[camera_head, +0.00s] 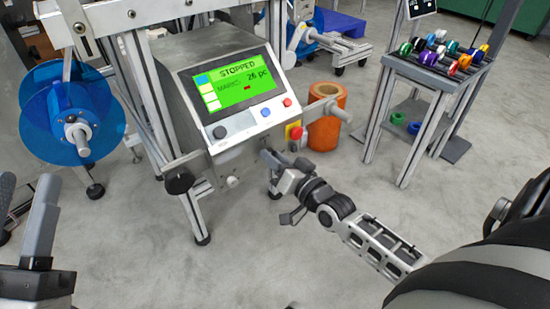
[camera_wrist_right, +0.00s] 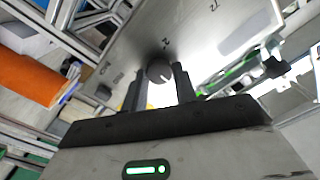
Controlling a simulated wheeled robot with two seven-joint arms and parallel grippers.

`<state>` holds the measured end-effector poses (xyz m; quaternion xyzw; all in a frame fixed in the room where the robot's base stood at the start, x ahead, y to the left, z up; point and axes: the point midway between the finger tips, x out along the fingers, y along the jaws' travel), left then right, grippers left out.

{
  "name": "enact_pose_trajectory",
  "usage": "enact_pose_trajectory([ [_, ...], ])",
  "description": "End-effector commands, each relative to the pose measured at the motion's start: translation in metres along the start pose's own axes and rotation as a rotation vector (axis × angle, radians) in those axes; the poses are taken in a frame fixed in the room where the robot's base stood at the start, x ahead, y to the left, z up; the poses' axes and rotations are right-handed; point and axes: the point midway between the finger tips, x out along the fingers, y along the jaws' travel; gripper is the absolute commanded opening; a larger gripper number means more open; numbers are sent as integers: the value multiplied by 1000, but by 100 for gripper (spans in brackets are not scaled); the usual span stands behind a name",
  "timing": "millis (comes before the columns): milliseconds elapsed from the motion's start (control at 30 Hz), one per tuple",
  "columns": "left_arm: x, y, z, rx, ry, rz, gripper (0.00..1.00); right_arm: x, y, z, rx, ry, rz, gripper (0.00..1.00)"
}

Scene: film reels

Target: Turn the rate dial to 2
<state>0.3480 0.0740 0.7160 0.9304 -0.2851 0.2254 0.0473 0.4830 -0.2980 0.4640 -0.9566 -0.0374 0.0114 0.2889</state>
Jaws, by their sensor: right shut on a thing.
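The rate dial (camera_wrist_right: 158,72) is a small dark round knob with a white pointer line, seen in the right wrist view on a grey metal face. A printed mark like a 2 (camera_wrist_right: 166,43) stands above it. The pointer line shows on the knob's lower right; which mark it indicates I cannot tell. My right gripper (camera_wrist_right: 158,85) has a finger on each side of the dial and is shut on it. In the head view my right gripper (camera_head: 267,154) is at the control box's lower front, hiding the dial. My left gripper (camera_head: 24,205) is open and empty at bottom left.
The sloped control panel (camera_head: 245,125) shows STOPPED and 26 pc on a green screen (camera_head: 235,80). An orange roll (camera_head: 326,125) stands right of the box. A trolley (camera_head: 440,78) with colourful reels stands further right.

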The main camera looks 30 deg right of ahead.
Motion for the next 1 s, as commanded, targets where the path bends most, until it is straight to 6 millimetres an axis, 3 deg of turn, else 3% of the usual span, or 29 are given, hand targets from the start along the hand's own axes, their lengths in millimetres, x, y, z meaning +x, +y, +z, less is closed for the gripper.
enact_pose_trajectory([
  [167,2,0,1,-26,-29,-2,36,0,-1,-1,-34,-1,1,6],
  [367,-9,0,25,-189,-186,-64,36,0,-2,-2,-137,-3,1,6],
  [700,-46,23,64,-557,-518,-152,36,0,-3,-3,-439,-3,2,6],
  [1000,-51,19,71,-456,-602,-165,36,0,-3,-1,-724,-2,1,6],
])
